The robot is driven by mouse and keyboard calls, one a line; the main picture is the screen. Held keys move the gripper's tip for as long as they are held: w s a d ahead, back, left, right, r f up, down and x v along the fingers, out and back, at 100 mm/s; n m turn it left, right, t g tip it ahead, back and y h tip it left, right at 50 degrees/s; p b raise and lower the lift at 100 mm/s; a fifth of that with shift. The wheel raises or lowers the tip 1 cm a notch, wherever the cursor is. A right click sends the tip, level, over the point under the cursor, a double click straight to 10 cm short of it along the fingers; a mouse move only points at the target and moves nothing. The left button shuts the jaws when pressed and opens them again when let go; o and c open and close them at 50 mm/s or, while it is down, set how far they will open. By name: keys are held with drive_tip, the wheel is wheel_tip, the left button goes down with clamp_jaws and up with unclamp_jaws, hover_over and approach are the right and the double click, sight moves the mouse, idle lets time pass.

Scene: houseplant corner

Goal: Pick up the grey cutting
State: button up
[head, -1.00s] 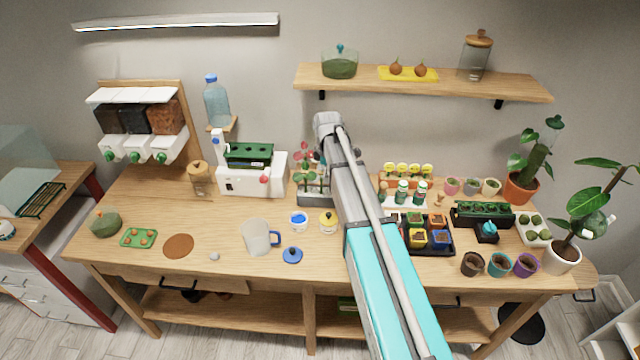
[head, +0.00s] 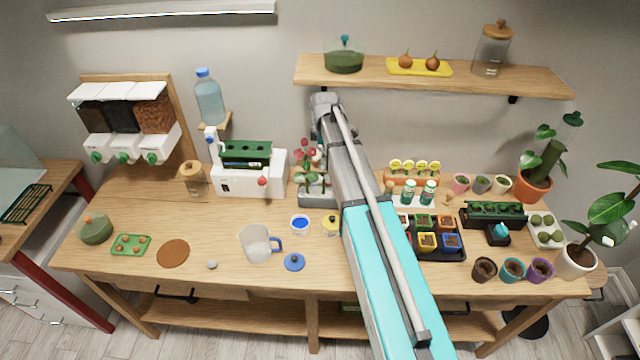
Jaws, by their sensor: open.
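I cannot make out for sure which thing is the grey cutting. A small grey pot (head: 482,184) stands at the back right of the bench, between a pink pot (head: 461,183) and a cream pot (head: 501,184). A grey holder (head: 314,199) with a red-leaved plant (head: 302,157) stands at the middle back, partly hidden by my arm.
A black tray (head: 462,257) of coloured pots is right of my arm. A jug (head: 257,244), blue lid (head: 294,262) and white machine (head: 236,184) stand to its left. A shelf (head: 380,77) spans above. The bench's front left has bare wood.

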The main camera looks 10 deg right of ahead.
sight(324, 177)
idle(0.4)
drive_tip(key=shift+f+b, duration=3.35)
drive_tip(key=shift+b, duration=0.1)
drive_tip(key=shift+f, duration=0.1)
drive_tip(key=f+b, duration=0.3)
drive_tip(key=shift+w+d+f+b, duration=0.1)
drive_tip(key=shift+w+f+b, duration=0.1)
drive_tip(key=shift+w+b, duration=0.15)
drive_tip(key=shift+f+b, duration=0.75)
drive_tip(key=shift+f, duration=0.05)
drive_tip(key=shift+c, duration=0.2)
drive_tip(key=c, duration=0.8)
